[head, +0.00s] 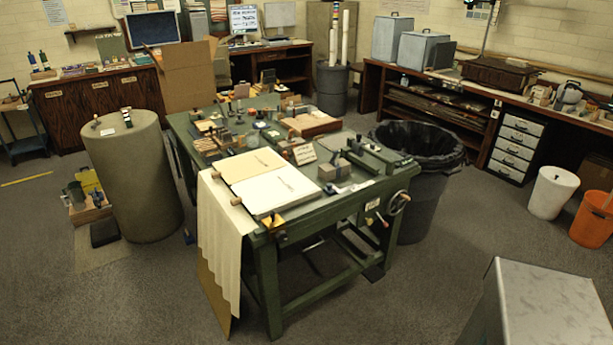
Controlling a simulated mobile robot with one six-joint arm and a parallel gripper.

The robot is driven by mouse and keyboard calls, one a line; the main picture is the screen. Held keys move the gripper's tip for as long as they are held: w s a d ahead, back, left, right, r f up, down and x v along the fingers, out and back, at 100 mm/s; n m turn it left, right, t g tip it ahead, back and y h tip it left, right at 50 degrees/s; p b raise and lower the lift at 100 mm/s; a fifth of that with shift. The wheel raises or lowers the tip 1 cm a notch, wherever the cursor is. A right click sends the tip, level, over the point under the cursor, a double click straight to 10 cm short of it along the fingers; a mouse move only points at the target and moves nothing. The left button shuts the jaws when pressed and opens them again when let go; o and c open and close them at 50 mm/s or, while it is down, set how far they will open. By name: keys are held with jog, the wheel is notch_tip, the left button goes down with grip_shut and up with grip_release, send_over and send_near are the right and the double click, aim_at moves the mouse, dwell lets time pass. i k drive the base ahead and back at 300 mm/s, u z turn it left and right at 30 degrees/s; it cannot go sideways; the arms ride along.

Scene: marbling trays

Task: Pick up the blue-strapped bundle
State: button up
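I cannot make out a blue-strapped bundle for certain in the head view. A small brown block-like bundle (335,170) lies on the near right part of the green worktable (330,213); the colour of any strap on it is too small to tell. More small blocks and tools crowd the table's far half, some partly hiding others. My gripper is not in view.
An open cardboard box (187,77) stands behind the worktable. A black-lined bin (418,190) is at its right. A grey-topped block (550,305) fills the lower right corner. A white bin (552,192) and an orange bucket (592,218) stand at right. Floor is clear in front.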

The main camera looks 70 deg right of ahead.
aim_at(331, 170)
jog(key=z, duration=0.1)
jog(key=k, duration=0.25)
jog(key=u, duration=2.15)
jog(key=k, duration=2.3)
jog(key=z, duration=0.05)
